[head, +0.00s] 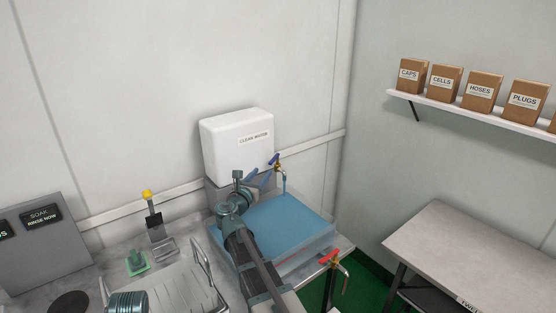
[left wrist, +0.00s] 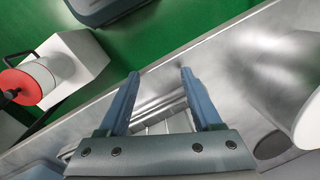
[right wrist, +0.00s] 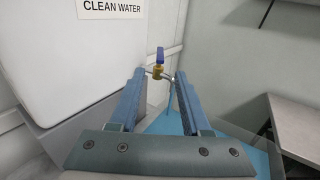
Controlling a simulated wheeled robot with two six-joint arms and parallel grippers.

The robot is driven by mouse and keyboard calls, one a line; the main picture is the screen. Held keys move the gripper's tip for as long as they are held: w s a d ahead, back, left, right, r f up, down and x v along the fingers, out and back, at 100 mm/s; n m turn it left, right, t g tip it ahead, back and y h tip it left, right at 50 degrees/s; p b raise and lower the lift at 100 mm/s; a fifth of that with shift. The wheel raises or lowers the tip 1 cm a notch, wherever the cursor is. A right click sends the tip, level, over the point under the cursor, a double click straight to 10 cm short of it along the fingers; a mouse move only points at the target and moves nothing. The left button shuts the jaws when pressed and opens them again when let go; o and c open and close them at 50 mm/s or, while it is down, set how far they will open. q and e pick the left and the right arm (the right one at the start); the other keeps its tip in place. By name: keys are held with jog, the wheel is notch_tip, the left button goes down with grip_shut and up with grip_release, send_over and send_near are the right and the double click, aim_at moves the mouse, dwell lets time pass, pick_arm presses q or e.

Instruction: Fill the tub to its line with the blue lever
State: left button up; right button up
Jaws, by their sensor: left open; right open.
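The white clean water tank (head: 237,140) stands behind the tub. Its brass tap carries the blue lever (head: 274,159), which stands upright in the right wrist view (right wrist: 160,54). A thin bluish streak below the spout (head: 284,185) looks like running water. My left gripper (left wrist: 160,72) is open and empty above the metal counter.
A red lever tap (head: 329,257) sits at the tub's front right. A yellow-topped tool (head: 147,195), a green item (head: 137,262) and a ridged metal tray (head: 180,290) lie left. A grey sign panel (head: 45,245) stands further left. A side table (head: 470,250) is right.

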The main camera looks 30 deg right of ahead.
aim_at(275, 156)
jog(key=x, duration=1.3)
jog(key=shift+w+d, duration=0.1)
jog(key=shift+d, duration=0.2)
grip_shut()
dwell(0.9)
